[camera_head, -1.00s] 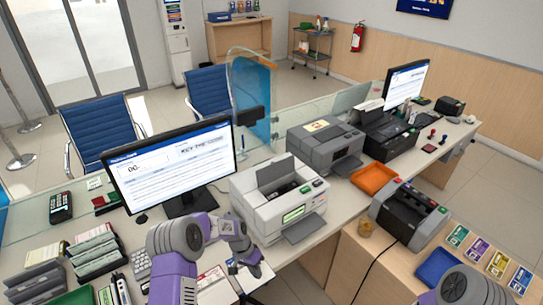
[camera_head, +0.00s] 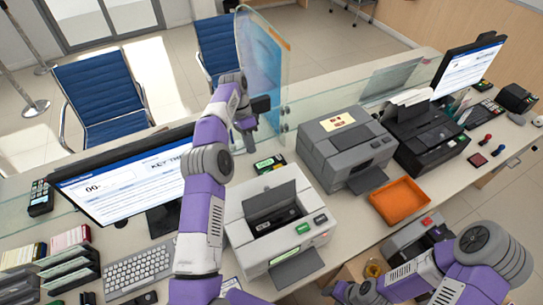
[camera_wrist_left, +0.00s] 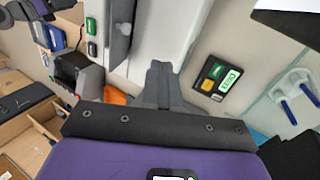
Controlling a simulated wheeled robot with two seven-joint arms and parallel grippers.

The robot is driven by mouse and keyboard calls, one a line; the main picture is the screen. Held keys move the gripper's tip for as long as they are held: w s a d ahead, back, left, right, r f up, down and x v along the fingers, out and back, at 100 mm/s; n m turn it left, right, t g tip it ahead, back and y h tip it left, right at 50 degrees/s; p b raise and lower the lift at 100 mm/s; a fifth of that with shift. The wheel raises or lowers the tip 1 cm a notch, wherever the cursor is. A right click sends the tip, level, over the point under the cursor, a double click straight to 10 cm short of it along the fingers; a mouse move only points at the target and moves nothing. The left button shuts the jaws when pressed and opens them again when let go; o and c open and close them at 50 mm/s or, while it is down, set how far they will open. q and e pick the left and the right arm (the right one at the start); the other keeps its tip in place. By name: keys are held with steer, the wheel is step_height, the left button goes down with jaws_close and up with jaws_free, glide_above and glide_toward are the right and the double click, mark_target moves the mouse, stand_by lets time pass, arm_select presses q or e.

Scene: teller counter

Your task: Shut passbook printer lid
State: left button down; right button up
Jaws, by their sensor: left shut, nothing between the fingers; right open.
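The passbook printer (camera_head: 280,235) is the white machine in the middle of the counter in the head view. Its dark grey lid (camera_head: 270,198) stands raised at the back, with the dark inside showing. My left gripper (camera_head: 247,136) is shut and empty, above and behind the printer, apart from the lid. In the left wrist view its closed fingers (camera_wrist_left: 158,84) point toward the white printer body (camera_wrist_left: 165,30), with the grey lid edge (camera_wrist_left: 120,38) beside it. My right gripper (camera_head: 345,292) is open, low at the bottom edge, in front of the printer, partly cut off.
A card terminal (camera_head: 268,163) stands behind the printer, near the glass partition (camera_head: 262,65). A monitor (camera_head: 120,185) is to the left. A grey printer (camera_head: 345,145) and an orange tray (camera_head: 400,200) are to the right.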

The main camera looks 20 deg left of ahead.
mark_target(269, 196)
arm_select(q)
steer(key=x, duration=0.3)
steer(key=s+x, duration=0.1)
steer(key=x, duration=0.2)
steer(key=b+x, duration=0.1)
steer(key=x, duration=0.2)
steer(key=shift+s+d, duration=0.3)
steer(key=shift+s, duration=0.05)
steer(key=shift+s+d, duration=0.45)
steer(key=shift+d, duration=0.2)
steer(key=shift+s+d+r+p, duration=0.15)
steer(key=shift+s+d+p, duration=0.25)
steer(key=shift+s+d, duration=0.25)
arm_select(e)
steer(key=shift+s, duration=0.4)
arm_select(q)
steer(key=shift+w+d, duration=0.1)
steer(key=shift+d, duration=0.15)
arm_select(e)
steer(key=shift+a+f, duration=0.1)
